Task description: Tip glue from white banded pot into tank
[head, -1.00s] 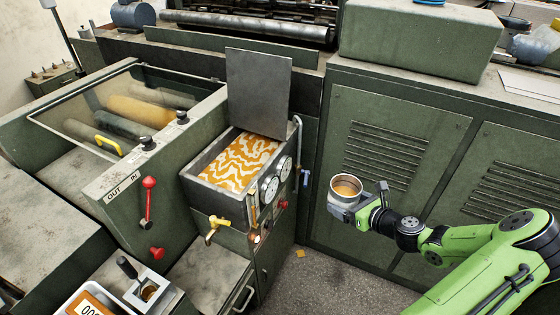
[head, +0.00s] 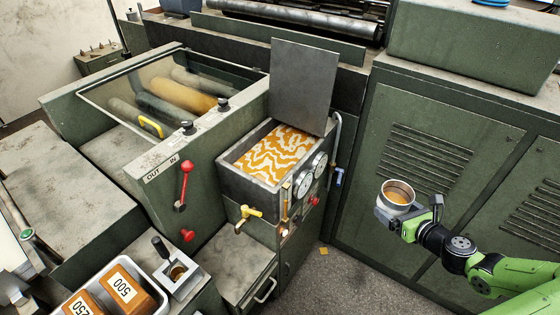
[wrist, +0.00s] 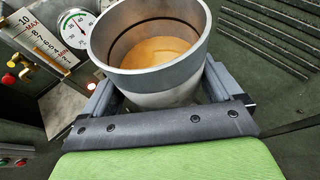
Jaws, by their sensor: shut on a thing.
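My gripper (head: 395,214) is shut on a white pot (head: 397,195) with a grey metal rim, held upright in the air to the right of the tank. In the wrist view the pot (wrist: 165,90) fills the middle and amber glue lies inside it. The gripper fingers (wrist: 155,100) sit on either side of the pot. The tank (head: 240,183) is an open grey box with marbled orange and white contents. Its metal lid (head: 303,85) stands raised at the back. The pot is apart from the tank.
Dials (head: 312,172), a yellow-handled tap (head: 247,213) and a pipe (head: 338,140) are on the tank's front and right side. Green cabinets (head: 440,150) stand behind the pot. A tray (head: 160,300) with orange blocks marked 500 and 250 is at the lower left.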

